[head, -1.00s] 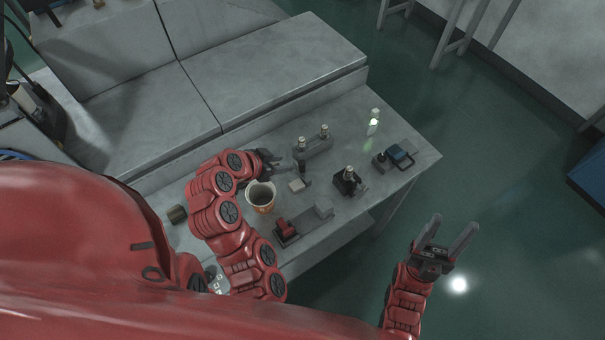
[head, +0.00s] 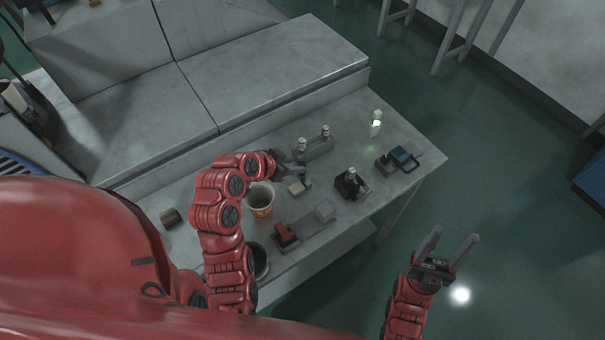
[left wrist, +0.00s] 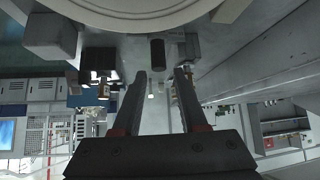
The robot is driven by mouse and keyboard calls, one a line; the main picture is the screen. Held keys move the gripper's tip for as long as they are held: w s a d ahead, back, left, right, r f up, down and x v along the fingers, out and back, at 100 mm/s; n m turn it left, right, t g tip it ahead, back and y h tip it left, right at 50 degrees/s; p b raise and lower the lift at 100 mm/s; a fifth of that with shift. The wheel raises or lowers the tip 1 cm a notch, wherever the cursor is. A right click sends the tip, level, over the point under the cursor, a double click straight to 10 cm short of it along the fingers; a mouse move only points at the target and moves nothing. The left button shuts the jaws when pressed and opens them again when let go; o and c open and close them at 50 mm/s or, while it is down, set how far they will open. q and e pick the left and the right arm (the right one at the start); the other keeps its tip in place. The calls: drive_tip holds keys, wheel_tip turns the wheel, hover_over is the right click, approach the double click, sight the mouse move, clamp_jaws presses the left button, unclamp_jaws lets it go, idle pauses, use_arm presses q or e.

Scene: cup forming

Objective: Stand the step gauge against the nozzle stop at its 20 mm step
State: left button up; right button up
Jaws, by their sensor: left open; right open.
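In the head view my left gripper (head: 294,170) is low over the middle of the table, open and empty. A small pale grey block (head: 297,187), possibly the step gauge, lies just in front of its fingers; I cannot make out its steps. A black fixture with a pale-topped post (head: 352,182), possibly bearing the nozzle stop, stands to the right. In the left wrist view my left gripper's fingers (left wrist: 160,82) are apart with nothing between them; a short black cylinder (left wrist: 157,50) shows beyond. My right gripper (head: 450,250) is open and empty, off the table's right side.
An orange-and-white cup (head: 262,200) stands close to my left forearm. A grey rack with two posts (head: 316,146) is behind the gripper.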

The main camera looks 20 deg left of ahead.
sight(301, 165)
use_arm(q)
drive_tip(key=shift+w+d+p, duration=0.2)
drive_tip(key=shift+p, duration=0.15)
drive_tip(key=p+x, duration=0.2)
drive_tip(key=x, duration=0.1)
drive_tip(key=shift+d+f, duration=0.1)
drive_tip(key=shift+f, duration=0.05)
drive_tip(key=shift+w+d+f+p, duration=0.1)
drive_tip(key=shift+w+f+p, duration=0.1)
drive_tip(key=shift+f+p, duration=0.1)
drive_tip(key=shift+w+f, duration=0.2)
drive_tip(key=shift+f, duration=0.2)
clamp_jaws()
